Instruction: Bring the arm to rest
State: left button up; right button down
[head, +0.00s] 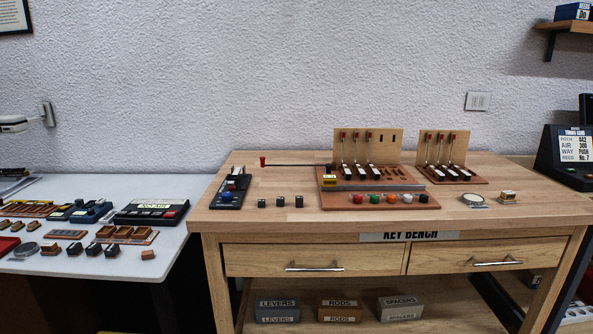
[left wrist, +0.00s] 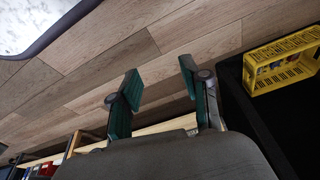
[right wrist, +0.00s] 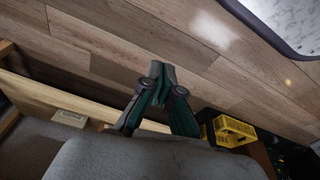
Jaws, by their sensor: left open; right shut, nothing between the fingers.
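Neither of my arms shows in the head view. In the left wrist view my left gripper (left wrist: 160,88) is open, its two green-padded fingers spread wide with only wood floor behind them. In the right wrist view my right gripper (right wrist: 161,78) is shut with its fingertips together and nothing between them, also over the wood floor. Neither gripper touches anything.
The wooden key bench (head: 260,215) bears piano-action boards, several coloured knobs and small blocks. A white table (head: 180,243) with parts stands left. Yellow crates show in the left wrist view (left wrist: 286,62) and the right wrist view (right wrist: 232,130). Space around both grippers looks clear.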

pick_arm(q)
jog(key=s+a+f+g+p, duration=0.1)
jog(key=s+f+p, duration=0.4)
jog(key=s+p, duration=0.3)
jog(key=s+a+f+g+p, duration=0.1)
jog(key=s+a+f+p, duration=0.1)
jog(key=s+f+p, duration=0.4)
jog(key=s+p, duration=0.2)
jog(key=s, duration=0.3)
jog(key=shift+s+a, duration=0.15)
jog(key=shift+s, duration=0.1)
pick_arm(e)
jog(key=s+d+f+g, duration=0.1)
jog(key=s+f, duration=0.4)
jog(key=s, duration=0.4)
jog(key=s+d+f+g, duration=0.1)
jog(key=s+d+f, duration=0.1)
jog(key=s+f, duration=0.4)
jog(key=s, duration=0.4)
jog(key=shift+s+d, duration=0.15)
jog(key=shift+s, duration=0.1)
